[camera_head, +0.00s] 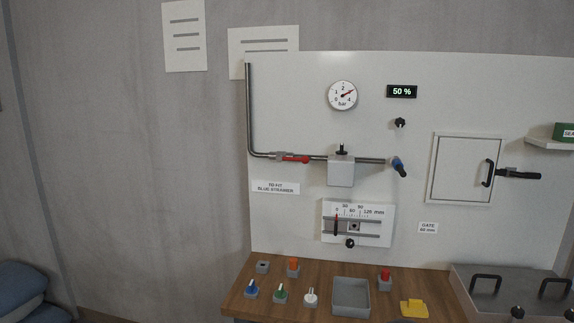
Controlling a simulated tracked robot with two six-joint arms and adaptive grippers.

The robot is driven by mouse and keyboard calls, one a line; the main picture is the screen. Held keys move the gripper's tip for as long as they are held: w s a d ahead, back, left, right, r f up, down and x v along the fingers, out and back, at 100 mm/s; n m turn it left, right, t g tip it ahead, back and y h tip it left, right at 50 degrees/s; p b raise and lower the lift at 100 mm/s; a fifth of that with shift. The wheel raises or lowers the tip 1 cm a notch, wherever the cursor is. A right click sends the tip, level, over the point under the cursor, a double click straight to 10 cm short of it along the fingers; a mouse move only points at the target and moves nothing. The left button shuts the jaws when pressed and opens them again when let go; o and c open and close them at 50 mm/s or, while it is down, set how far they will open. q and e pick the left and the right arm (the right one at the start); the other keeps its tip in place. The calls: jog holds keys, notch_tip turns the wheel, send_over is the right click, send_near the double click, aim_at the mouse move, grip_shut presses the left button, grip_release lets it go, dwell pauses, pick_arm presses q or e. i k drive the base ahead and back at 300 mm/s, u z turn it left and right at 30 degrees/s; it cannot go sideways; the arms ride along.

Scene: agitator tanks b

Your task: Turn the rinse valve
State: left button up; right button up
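A pipe (250,110) runs down the left side of the white panel and then right along it. A valve with a red lever (295,159) sits on its horizontal stretch; the lever lies about along the pipe. Farther right is a white block (341,172) with a black knob (341,149) on top. At the pipe's right end is a blue and dark fitting (399,167), tilted downward. No readable label names the rinse valve, so I cannot tell which of these it is. Neither of my grippers shows.
The panel also bears a bar gauge (342,95), a "50 %" display (402,91), a black knob (400,122), a slide scale (357,223) and a hatch door (465,168). Small coloured parts and a grey tray (351,297) stand on the wooden bench (240,304). A grey lidded box (500,283) is at right.

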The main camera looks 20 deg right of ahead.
aim_at(304, 160)
jog(key=z, duration=0.15)
jog(key=i, duration=0.9)
jog(key=u, duration=0.05)
